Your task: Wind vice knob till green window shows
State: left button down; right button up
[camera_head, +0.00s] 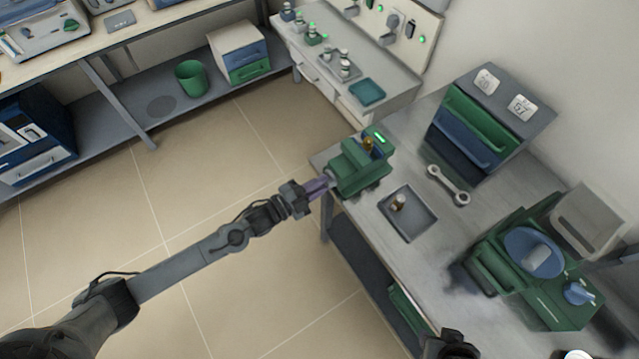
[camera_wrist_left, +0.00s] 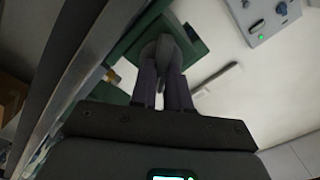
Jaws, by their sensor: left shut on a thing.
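The green vice (camera_head: 358,168) sits at the near left corner of the grey workbench. A small bright green strip (camera_head: 380,138) shows on its top, beside a brass-coloured piece (camera_head: 369,143). My left gripper (camera_head: 322,185) reaches in from the left at the vice's outer end. In the left wrist view, its two purple-grey fingers are shut on the grey vice knob (camera_wrist_left: 163,48), in front of the green vice body (camera_wrist_left: 128,45).
On the bench are a grey tray (camera_head: 410,222) with a small brass-and-white part, a wrench (camera_head: 448,186), a drawer cabinet (camera_head: 488,120) and a green-and-blue machine (camera_head: 535,260). A side table (camera_head: 318,55) stands behind. Floor left of the bench is clear.

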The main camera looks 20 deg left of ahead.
pick_arm(q)
jog(key=c, duration=1.1)
grip_release()
jog(key=p+v, duration=0.1)
jog(key=v, duration=1)
